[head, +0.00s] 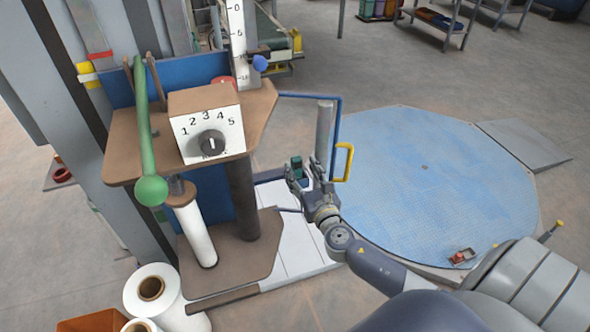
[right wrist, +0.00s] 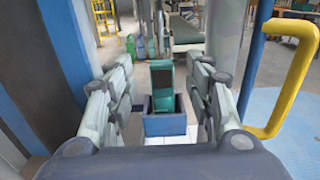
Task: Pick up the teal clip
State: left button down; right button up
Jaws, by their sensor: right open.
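The teal clip (head: 297,162) shows in the head view just beyond my right gripper (head: 305,175), to the right of the dial machine. In the right wrist view the teal clip (right wrist: 161,82) stands upright in a small blue holder (right wrist: 165,124). It appears centred between the two spread fingers of my right gripper, which are open. I cannot tell how deep between the fingers it is; no contact shows. My left gripper is not in view.
A yellow handle (head: 344,162) on a blue frame stands close to the right of my right gripper. The dial box (head: 207,125) and a green lever (head: 147,140) are at left. A blue round platform (head: 440,190) lies at right.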

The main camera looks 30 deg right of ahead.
aim_at(298, 164)
jog(key=shift+f+x, duration=0.15)
jog(key=shift+x, duration=0.75)
jog(key=shift+f+x, duration=0.15)
jog(key=shift+x, duration=0.8)
jog(key=shift+f+x, duration=0.2)
jog(key=shift+x, duration=0.7)
jog(key=shift+r, duration=0.1)
jog(key=c, duration=1.1)
